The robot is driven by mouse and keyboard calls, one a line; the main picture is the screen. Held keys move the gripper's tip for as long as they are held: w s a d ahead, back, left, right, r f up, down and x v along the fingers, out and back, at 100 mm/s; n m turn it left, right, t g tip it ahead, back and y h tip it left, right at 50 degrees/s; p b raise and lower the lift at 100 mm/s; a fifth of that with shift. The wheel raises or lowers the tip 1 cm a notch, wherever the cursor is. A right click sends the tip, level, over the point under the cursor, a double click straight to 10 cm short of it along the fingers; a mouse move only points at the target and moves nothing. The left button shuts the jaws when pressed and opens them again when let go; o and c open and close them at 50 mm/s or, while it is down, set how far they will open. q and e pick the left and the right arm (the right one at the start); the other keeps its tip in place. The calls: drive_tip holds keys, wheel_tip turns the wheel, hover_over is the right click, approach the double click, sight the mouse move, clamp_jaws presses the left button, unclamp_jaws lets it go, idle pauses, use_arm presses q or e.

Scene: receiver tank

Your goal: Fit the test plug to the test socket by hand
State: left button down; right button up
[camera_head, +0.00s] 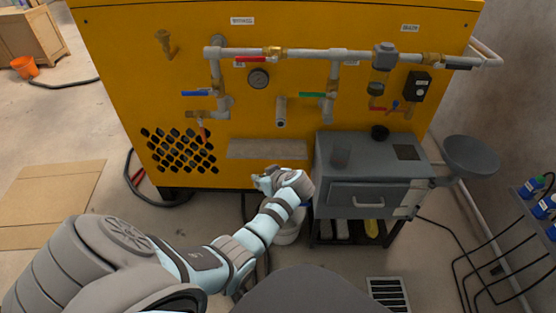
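A yellow panel (305,160) carries grey pipework, and a short grey pipe stub (281,112) with an open lower end sticks out at its middle. It may be the test socket, but I cannot tell for sure. No part is clearly the test plug. My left gripper (266,182) is in front of the panel's lower edge, below the stub and left of the cabinet. Its fingers are small and partly hidden, and nothing clear shows in them. My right gripper is out of view.
The grey cabinet (365,170) with a drawer stands close right of my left gripper. A grey ledge (268,149) is above the gripper. A white bucket (290,232) stands behind my forearm. A round grey dish (470,155) and a wire rack (510,262) are at right.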

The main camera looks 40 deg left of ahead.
use_arm(q)
drive_tip(key=w+a+f+m+t+y+b, duration=0.1)
drive_tip(key=w+a+f+m+t+b, duration=0.1)
drive_tip(key=w+m+t+b, duration=0.15)
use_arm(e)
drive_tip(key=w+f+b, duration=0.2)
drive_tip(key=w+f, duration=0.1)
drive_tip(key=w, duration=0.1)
use_arm(q)
drive_tip(key=m+t, duration=0.4)
drive_tip(key=t, duration=0.4)
approach(281, 124)
drive_tip(key=shift+b+x, duration=1.1)
drive_tip(key=shift+x, duration=1.1)
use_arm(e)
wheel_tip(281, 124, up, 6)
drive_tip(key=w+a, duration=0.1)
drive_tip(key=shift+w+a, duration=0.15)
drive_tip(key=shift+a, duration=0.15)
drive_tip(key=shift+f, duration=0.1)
